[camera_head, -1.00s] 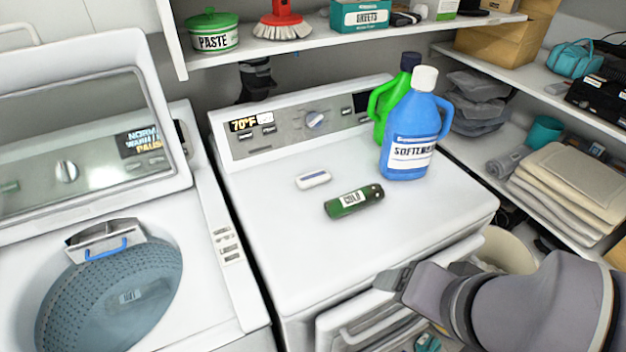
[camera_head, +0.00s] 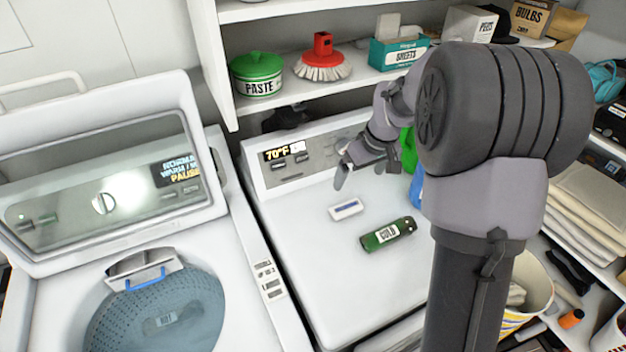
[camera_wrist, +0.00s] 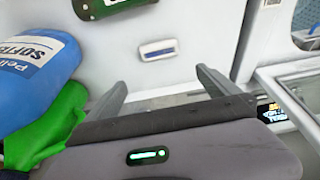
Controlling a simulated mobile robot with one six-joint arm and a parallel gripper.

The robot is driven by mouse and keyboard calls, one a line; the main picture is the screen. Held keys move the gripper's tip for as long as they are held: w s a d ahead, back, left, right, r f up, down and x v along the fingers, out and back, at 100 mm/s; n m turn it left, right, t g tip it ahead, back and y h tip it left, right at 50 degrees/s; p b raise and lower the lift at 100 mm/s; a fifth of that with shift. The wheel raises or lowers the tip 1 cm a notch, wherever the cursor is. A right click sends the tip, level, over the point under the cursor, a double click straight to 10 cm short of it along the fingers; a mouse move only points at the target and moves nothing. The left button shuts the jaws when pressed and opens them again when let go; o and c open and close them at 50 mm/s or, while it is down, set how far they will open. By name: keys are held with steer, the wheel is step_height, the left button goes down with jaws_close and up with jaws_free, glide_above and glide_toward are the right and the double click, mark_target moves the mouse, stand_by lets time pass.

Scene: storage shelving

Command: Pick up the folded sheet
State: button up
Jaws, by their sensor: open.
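A stack of beige folded cloth (camera_head: 590,200) lies on the right-hand shelf in the head view, partly hidden behind my arm. I cannot tell which layer is the folded sheet. My gripper (camera_head: 365,172) is open and empty above the back of the white dryer top, well to the left of the stack. In the wrist view its two fingers (camera_wrist: 160,88) are spread apart with a white bar-shaped item (camera_wrist: 158,50) beyond them. The stack is not in the wrist view.
A green can (camera_head: 388,235) and the white bar lie on the dryer top (camera_head: 345,280). A shelf with a paste pot (camera_head: 257,76), brush and sheets box (camera_head: 398,52) hangs above.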

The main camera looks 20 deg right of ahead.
steer(key=b, duration=0.2)
glide_above(347, 207)
steer(key=s, duration=0.1)
steer(key=f, duration=1)
steer(key=shift+s+d, duration=0.15)
steer(key=shift+d, duration=0.2)
steer(key=x, duration=0.1)
steer(key=b+x, duration=0.1)
steer(key=x, duration=0.1)
steer(key=b+x, duration=0.1)
steer(key=x, duration=0.1)
steer(key=shift+s+a+f, duration=0.15)
steer(key=shift+s, duration=0.15)
steer(key=shift+w+f, duration=0.1)
steer(key=shift+c, duration=1.1)
steer(key=c, duration=0.8)
step_height(347, 207, up, 10)
steer(key=p, duration=0.3)
steer(key=shift+c, duration=0.2)
